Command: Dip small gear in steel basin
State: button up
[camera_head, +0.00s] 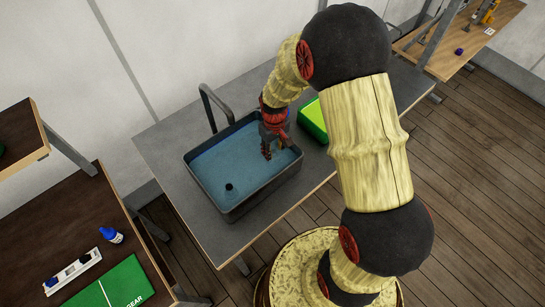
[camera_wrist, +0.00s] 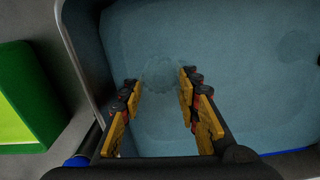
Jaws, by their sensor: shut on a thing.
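The gear itself does not show clearly; only a faint round disturbance in the water shows between the fingertips.
A dark round spot (camera_head: 229,187) shows in the basin's front part. A tap (camera_head: 213,103) arches over its back left. A green tray (camera_head: 313,120) stands right of it. The left table holds a green gear mat (camera_head: 118,286), a white rack (camera_head: 72,271) and a blue bottle (camera_head: 111,236).

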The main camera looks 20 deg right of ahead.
jog(key=shift+a, duration=0.1)
jog(key=shift+s+a, duration=0.15)
jog(key=shift+a, duration=0.2)
jog(key=shift+d, duration=0.1)
jog(key=shift+d, duration=0.4)
notch_tip(320, 180, up, 13)
jog(key=p, duration=0.8)
jog(key=shift+p, duration=0.35)
jog(key=shift+w+f, duration=0.1)
jog(key=shift+w, duration=0.1)
dwell(1.4)
